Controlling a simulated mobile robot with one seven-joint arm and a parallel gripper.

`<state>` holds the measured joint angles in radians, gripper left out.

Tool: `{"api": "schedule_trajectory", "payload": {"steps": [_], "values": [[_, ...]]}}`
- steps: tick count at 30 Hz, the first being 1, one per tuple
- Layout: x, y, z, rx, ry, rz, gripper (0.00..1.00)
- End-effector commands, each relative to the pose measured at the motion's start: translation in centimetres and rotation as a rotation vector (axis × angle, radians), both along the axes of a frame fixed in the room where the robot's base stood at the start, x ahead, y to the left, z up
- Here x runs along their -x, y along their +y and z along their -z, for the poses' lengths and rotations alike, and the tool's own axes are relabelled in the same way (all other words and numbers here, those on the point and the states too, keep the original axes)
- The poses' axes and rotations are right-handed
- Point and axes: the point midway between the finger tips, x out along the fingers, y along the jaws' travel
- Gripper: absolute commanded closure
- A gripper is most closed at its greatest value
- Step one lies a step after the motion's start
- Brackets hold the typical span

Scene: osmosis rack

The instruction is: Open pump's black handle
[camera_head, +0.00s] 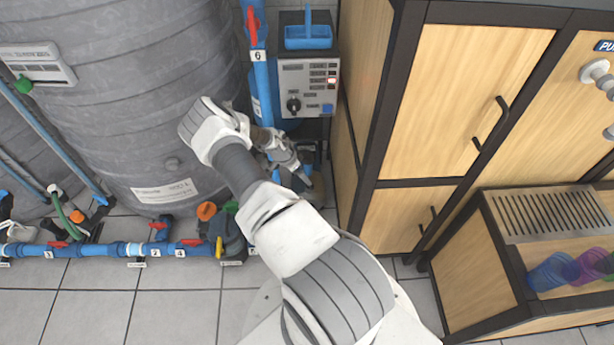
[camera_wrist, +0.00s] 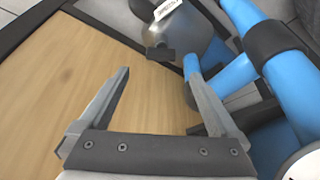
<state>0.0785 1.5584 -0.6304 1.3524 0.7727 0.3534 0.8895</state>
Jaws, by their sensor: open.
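In the wrist view a rounded silver metal body (camera_wrist: 185,35), which looks like the pump, carries a white label and a short black piece (camera_wrist: 160,52) that may be the black handle. My gripper (camera_wrist: 158,75) is open and empty, its two fingers spread, with the black piece just beyond the gap between the tips. The picture does not show the exact distance. In the head view my gripper (camera_head: 303,178) points down beside the blue pipework, and my arm hides much of the area below it. I cannot make out the black handle there.
Blue pipes (camera_wrist: 285,75) crowd the right of the wrist view. A wooden cabinet (camera_head: 385,215) stands close to the right of my gripper. A control box (camera_head: 308,85) with a black knob is behind it. A large grey tank (camera_head: 110,110) stands left. Floor at lower left is clear.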

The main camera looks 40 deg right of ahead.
Motion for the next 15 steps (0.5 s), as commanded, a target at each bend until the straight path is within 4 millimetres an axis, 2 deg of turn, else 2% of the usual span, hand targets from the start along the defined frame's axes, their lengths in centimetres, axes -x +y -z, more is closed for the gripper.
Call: {"api": "schedule_trajectory", "payload": {"steps": [7,15], "values": [[0.5,-0.6,1.8,0.007,0.004,0.004,0.03],[0.8,-2.2,5.8,0.006,0.005,0.005,0.03]]}}
